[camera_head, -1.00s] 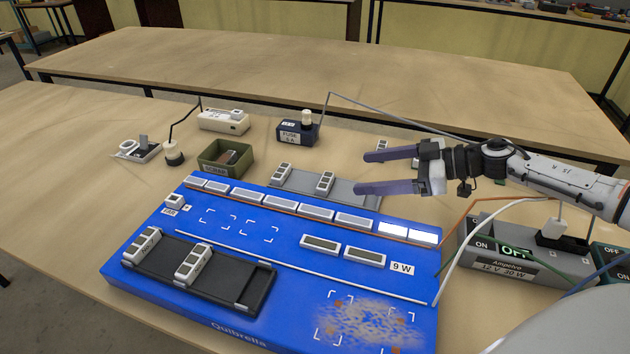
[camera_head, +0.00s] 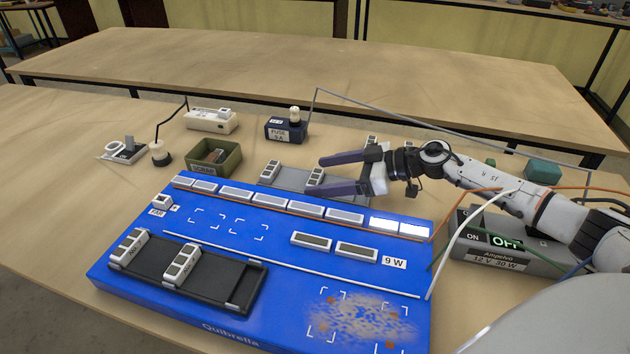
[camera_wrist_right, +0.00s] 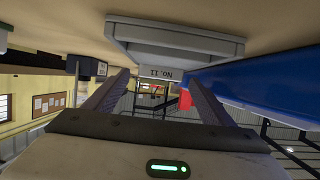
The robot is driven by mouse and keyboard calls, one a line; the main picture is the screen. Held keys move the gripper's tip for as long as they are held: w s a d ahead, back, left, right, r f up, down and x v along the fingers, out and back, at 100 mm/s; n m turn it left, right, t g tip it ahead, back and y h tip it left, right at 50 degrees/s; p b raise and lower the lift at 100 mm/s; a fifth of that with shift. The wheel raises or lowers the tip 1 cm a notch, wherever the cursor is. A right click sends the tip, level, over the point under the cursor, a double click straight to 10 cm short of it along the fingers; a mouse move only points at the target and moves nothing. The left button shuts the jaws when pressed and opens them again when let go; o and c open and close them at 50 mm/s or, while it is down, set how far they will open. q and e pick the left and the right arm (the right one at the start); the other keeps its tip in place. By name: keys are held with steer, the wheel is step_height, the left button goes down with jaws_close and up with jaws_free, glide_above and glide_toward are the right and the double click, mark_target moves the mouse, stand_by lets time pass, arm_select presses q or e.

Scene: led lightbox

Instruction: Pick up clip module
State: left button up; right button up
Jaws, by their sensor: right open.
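Two small pale clip modules with dark windows stand on a grey tray (camera_head: 289,182) behind the blue board: a left module (camera_head: 270,170) and a right module (camera_head: 315,176). My right gripper (camera_head: 310,175) is open, its two dark fingers pointing left, one on each side of the right module. I cannot tell whether they touch it. In the right wrist view, which is upside down, a pale piece marked "No. 11" (camera_wrist_right: 158,75) shows between the fingertips (camera_wrist_right: 158,80), against the grey tray (camera_wrist_right: 185,45). Two more modules (camera_head: 180,265) sit in a dark tray on the board. My left gripper is out of view.
The blue board (camera_head: 140,285) carries a row of light bars, two of them lit. A green scrap box (camera_head: 228,165), a fuse block (camera_head: 286,129) and a white power strip (camera_head: 212,120) stand behind. A power supply (camera_head: 500,258) reading OFF and cables are at right.

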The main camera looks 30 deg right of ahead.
steer(key=shift+w+a+f, duration=0.15)
steer(key=shift+w+a, duration=0.1)
steer(key=shift+c, duration=0.6)
steer(key=c, duration=1)
steer(key=shift+c, duration=0.2)
steer(key=shift+r, duration=0.55)
step_height(320, 180, up, 9)
steer(key=p, duration=0.2)
